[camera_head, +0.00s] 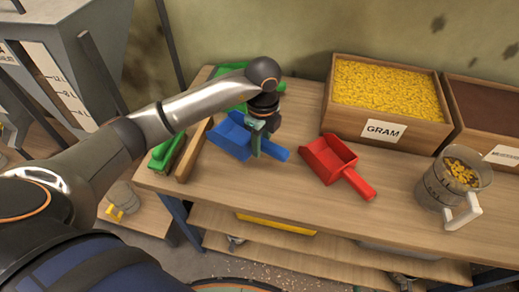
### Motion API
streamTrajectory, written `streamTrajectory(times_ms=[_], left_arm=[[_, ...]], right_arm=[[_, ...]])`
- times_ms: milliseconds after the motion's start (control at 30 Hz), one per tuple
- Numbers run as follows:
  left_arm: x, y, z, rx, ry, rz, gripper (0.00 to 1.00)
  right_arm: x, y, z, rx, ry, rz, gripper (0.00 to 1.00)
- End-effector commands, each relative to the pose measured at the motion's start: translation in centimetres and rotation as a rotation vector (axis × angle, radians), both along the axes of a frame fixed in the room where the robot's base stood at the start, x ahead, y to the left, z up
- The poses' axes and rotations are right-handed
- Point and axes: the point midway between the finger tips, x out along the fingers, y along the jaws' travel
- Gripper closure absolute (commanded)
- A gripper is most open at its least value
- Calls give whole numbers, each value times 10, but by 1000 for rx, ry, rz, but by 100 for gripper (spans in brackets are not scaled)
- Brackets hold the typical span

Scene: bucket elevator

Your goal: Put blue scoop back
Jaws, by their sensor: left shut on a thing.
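A blue scoop (229,139) is at the left part of the wooden table, its handle (279,153) pointing to the right. My left gripper (256,150) comes down over it from above and is shut on the scoop near its handle. The fingers hide part of the scoop, and I cannot tell whether it touches the table. My right gripper is not in view.
A red scoop (328,160) lies to the right on the table (290,200). Green items (165,152) are at the left. A crate of yellow grain (378,127) labelled GRAM stands behind, beside a brown-filled crate (490,148). A measuring jug (438,188) stands at right.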

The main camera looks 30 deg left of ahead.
Motion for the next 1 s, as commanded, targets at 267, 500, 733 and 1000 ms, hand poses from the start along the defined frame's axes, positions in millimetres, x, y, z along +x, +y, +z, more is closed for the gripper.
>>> streamTrajectory(times_ms=[267,500,733,1000], left_arm=[[5,9,-30,2,4,0,100],[6,8,-43,1,-1,0,100],[6,8,-45,1,-1,0,100],[6,8,-45,0,0,0,37]], right_arm=[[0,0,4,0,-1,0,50],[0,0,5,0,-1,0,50],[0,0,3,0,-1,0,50],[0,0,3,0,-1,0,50]])
